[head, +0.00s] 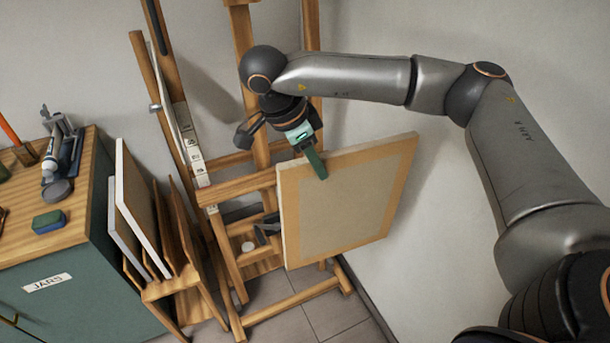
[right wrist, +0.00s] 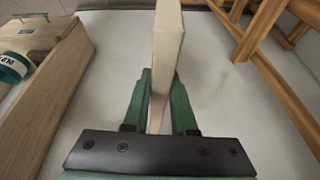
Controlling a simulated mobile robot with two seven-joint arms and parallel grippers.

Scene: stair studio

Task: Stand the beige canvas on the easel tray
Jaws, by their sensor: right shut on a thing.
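The beige canvas (head: 340,205), with a tan border, hangs tilted at the right front of the wooden easel. My right gripper (head: 316,165) is shut on its top edge, near the upper left corner. In the right wrist view the canvas (right wrist: 167,45) stands edge-on between the green fingers (right wrist: 160,100). The easel tray (head: 235,188) is a wooden ledge just left of the canvas; the canvas hides its right part. I cannot tell whether canvas and tray touch. My left gripper is not in view.
A wooden rack (head: 180,270) with upright white panels stands left of the easel. Left of it is a green cabinet (head: 60,300) with a wooden top holding a sponge and tubes. The wall is close behind and right.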

